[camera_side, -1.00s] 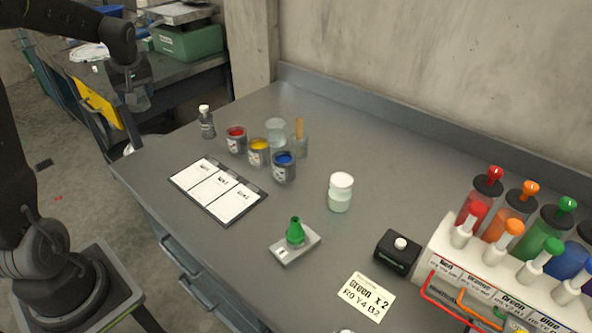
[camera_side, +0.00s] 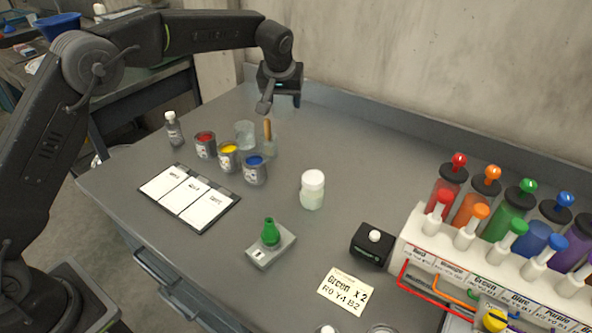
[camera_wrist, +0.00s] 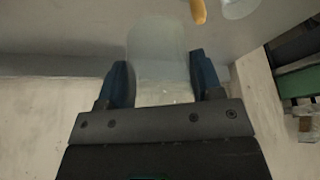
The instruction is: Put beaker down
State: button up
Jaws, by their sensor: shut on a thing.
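My gripper (camera_wrist: 162,85) is shut on a clear, pale beaker (camera_wrist: 160,55), which sits between its two blue-black fingers in the wrist view. In the side view my gripper (camera_side: 280,95) hangs above the back of the grey bench (camera_side: 330,130), behind the paint cans. The beaker is hard to make out there. Whether it touches the bench I cannot tell.
A glass with a wooden stick (camera_side: 267,132) and another clear glass (camera_side: 245,135) stand close by. Red (camera_side: 205,145), yellow (camera_side: 228,158) and blue (camera_side: 254,170) paint cans stand in front. A white-lidded jar (camera_side: 312,188) is to the right.

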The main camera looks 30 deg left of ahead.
jog(key=shift+m, duration=0.4)
jog(key=d+f, duration=0.1)
jog(key=f, duration=0.3)
jog(key=d+f, duration=0.1)
jog(key=f, duration=0.3)
jog(key=d+f, duration=0.1)
jog(key=f, duration=0.3)
jog(key=shift+w+d, duration=0.2)
jog(key=shift+d, duration=0.05)
jog(key=shift+f, duration=2)
jog(key=shift+f, duration=0.15)
jog(key=o, duration=0.9)
jog(key=v, duration=1.2)
jog(key=shift+a+r, duration=0.15)
jog(key=shift+r, duration=0.1)
